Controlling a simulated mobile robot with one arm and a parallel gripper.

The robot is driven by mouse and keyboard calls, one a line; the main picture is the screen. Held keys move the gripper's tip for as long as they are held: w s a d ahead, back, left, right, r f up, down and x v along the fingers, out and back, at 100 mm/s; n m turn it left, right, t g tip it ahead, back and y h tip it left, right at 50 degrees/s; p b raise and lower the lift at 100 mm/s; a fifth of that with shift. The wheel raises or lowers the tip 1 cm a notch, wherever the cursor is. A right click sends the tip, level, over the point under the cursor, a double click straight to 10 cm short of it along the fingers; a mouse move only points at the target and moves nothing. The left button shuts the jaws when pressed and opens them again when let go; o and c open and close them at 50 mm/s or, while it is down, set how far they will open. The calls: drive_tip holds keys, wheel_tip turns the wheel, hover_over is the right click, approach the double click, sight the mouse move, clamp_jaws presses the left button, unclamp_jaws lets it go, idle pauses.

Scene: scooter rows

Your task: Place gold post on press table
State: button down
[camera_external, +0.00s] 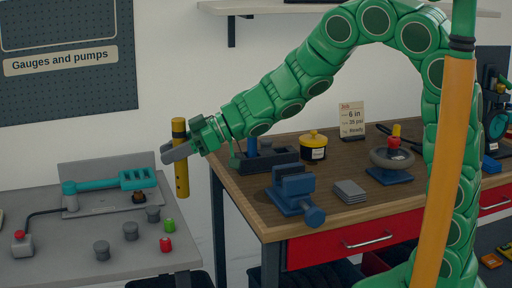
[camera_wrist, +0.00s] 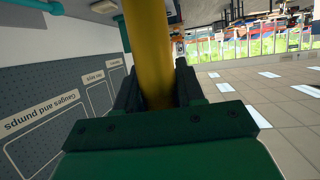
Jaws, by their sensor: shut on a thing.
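The gold post (camera_external: 181,178) is a yellow upright cylinder with small dark holes. My gripper (camera_external: 178,152) is shut on it near its upper part. The post hangs just beyond the left edge of the wooden bench, near the right end of the grey press table (camera_external: 60,204). In the wrist view the gold post (camera_wrist: 148,45) stands between the dark fingers of my gripper (camera_wrist: 155,88).
A red button (camera_external: 20,236) on a cable stands at the press table's left. The wooden bench (camera_external: 240,188) holds a blue vise (camera_external: 292,190), a yellow-lidded pot (camera_external: 313,145), grey plates (camera_external: 350,191) and a gauge wheel (camera_external: 391,158). A gap separates the tables.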

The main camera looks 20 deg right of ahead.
wheel_tip(320, 180, down, 8)
drive_tip(key=w+a+f, duration=0.9)
drive_tip(key=a+f, duration=0.1)
drive_tip(key=f, duration=0.2)
drive_tip(key=shift+a+f, duration=0.35)
idle(0.8)
drive_tip(key=shift+f, duration=0.1)
drive_tip(key=c, duration=0.7)
unclamp_jaws()
drive_tip(key=shift+v, duration=6.05)
